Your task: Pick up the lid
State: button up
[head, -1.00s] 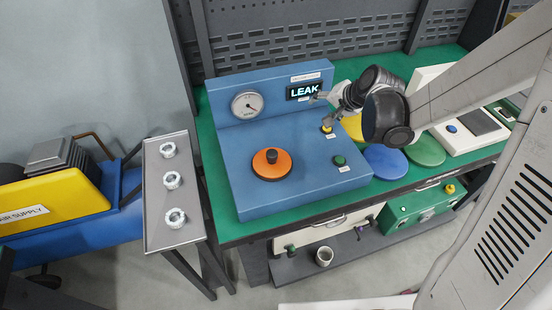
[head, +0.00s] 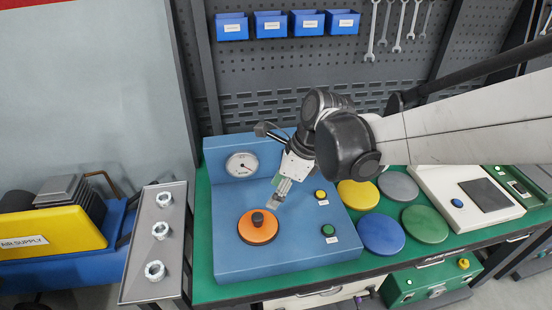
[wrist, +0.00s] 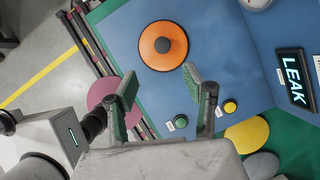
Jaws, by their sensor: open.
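The orange lid (head: 258,230) with a black knob lies flat on top of the blue test box (head: 235,268). In the wrist view the lid (wrist: 160,55) shows whole, just beyond my fingertips. My gripper (head: 278,200) is above the box, up and right of the knob in the head view. Its two fingers (wrist: 158,82) are spread apart, with nothing between them. They appear apart from the lid and knob.
A gauge (head: 242,165) stands on the box's raised back; a yellow button (head: 320,194) and a green button (head: 328,230) are right of the lid. Several coloured discs (head: 381,234) lie further right. A tray (head: 136,272) with metal fittings is at left.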

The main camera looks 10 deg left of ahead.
aim_at(258, 217)
jog(key=x, duration=0.8)
jog(key=shift+w+f, duration=0.1)
jog(key=shift+x, duration=2.65)
jog(key=shift+w, duration=0.2)
grip_shut()
